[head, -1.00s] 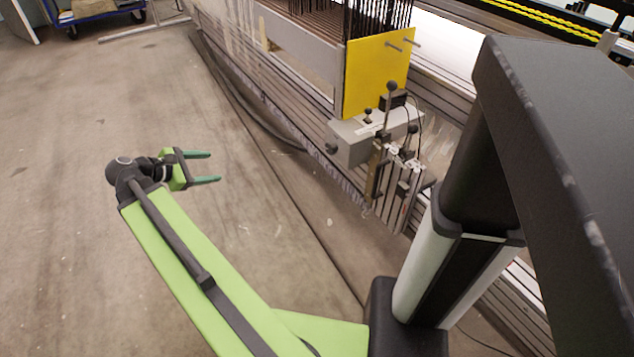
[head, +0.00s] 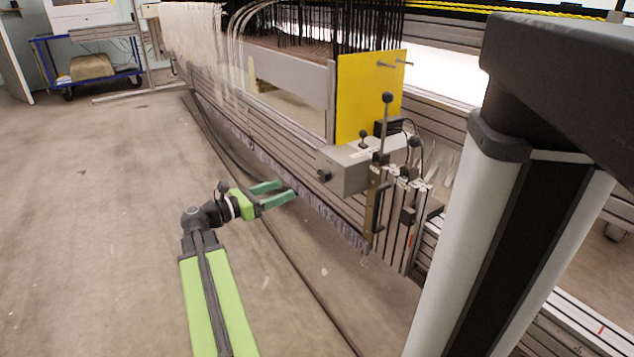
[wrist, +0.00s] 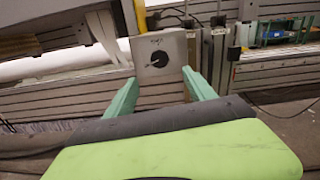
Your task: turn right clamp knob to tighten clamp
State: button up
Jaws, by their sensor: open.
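My gripper (head: 287,193) is open and empty, with two green fingers pointing right toward the machine. A black round knob (head: 323,176) sits on the left face of a grey box (head: 345,182), ahead of the fingertips and apart from them. In the wrist view the knob (wrist: 158,59) is dark with a pointer mark, on the grey plate (wrist: 143,72). It shows between my fingers (wrist: 159,82) and beyond their tips. I cannot tell for certain that it is the right clamp knob.
A yellow panel (head: 368,97) stands behind the grey box. Upright levers with black balls (head: 387,98) and metal bars (head: 398,225) are at its right. Long slatted rails run along the machine (head: 240,120). The floor at left (head: 100,220) is clear; a blue cart (head: 85,65) stands far back.

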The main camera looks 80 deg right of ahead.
aim_at(321, 176)
jog(key=x, duration=1.3)
jog(key=shift+s+d, duration=0.25)
